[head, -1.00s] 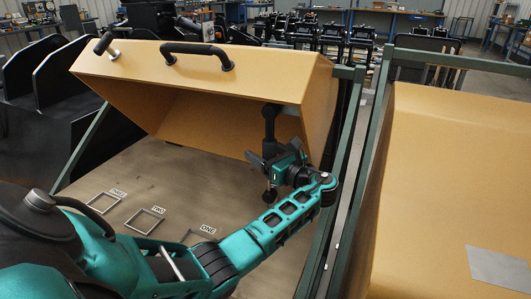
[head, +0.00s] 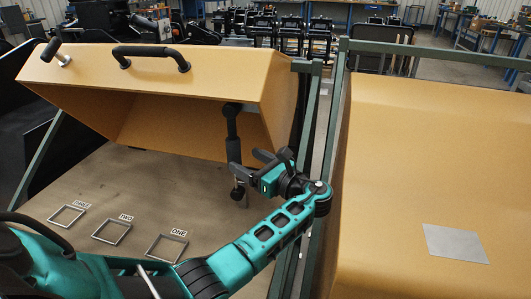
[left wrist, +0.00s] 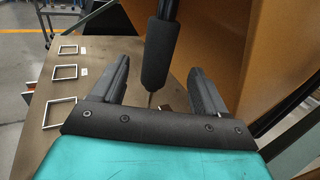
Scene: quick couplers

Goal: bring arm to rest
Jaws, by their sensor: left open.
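My left gripper (head: 262,168) is open, with its arm reaching in from the lower left. In the left wrist view its two fingers (left wrist: 158,85) stand apart. A dark hanging cylinder (head: 232,135) comes down under the yellow hood (head: 150,85), beside the gripper. In the left wrist view the cylinder (left wrist: 158,55) appears between the fingers, but I cannot tell whether it lies between them in depth. Nothing is visibly clamped. My right gripper is not in view.
Three square frames labelled ONE (head: 167,248), TWO (head: 111,232) and THREE (head: 67,216) lie on the brown board (head: 130,180). Green rails (head: 308,160) run along the board's right side. A second yellow housing (head: 430,150) with a grey plate (head: 456,244) stands at right.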

